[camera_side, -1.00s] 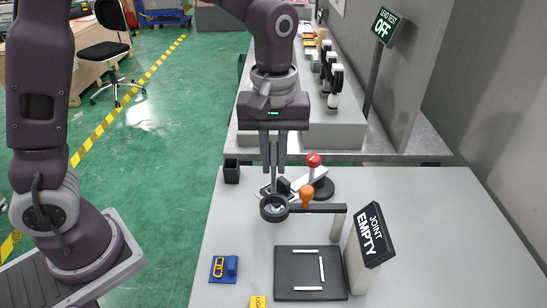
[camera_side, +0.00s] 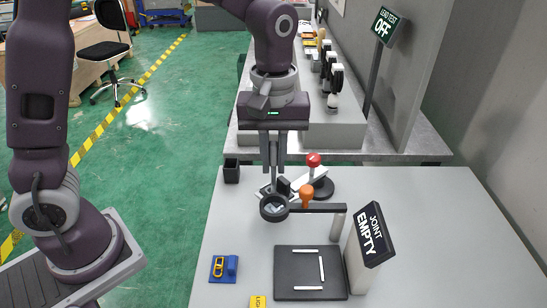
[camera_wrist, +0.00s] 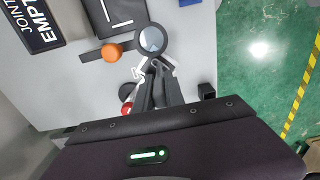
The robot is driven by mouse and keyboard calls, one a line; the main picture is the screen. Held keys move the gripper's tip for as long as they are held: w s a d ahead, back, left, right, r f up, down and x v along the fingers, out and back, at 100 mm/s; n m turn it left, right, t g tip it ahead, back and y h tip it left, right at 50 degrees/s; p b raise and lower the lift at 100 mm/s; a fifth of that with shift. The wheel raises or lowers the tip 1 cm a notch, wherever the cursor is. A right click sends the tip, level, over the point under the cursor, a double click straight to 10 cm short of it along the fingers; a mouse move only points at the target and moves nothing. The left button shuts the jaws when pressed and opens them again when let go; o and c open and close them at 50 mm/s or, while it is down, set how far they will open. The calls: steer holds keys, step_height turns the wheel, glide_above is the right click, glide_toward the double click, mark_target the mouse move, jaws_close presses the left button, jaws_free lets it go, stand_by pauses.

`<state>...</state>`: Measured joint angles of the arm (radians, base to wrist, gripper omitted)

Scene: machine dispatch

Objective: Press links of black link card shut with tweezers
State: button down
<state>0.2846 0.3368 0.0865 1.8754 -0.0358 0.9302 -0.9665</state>
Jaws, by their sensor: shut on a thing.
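The black link card (camera_side: 284,283) lies flat on the grey table, a dark square with several thin white bars on it; it is partly in the wrist view (camera_wrist: 103,22). My gripper (camera_side: 273,187) points down just behind a round magnifier (camera_side: 263,209), to the back left of the card. In the wrist view its fingertips (camera_wrist: 157,72) are close together behind the lens. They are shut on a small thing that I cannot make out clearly. Pale metal parts lie around the tips. I cannot tell tweezers apart from them.
An orange knob (camera_side: 306,192) sits by the magnifier's black bar (camera_side: 325,207). A red-knobbed lever (camera_side: 314,160) stands behind. The JOINT EMPTY sign (camera_side: 371,236) is right of the card. The table's right is clear.

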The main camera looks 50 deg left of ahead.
mark_target(273, 142)
steer(key=shift+r, duration=3.5)
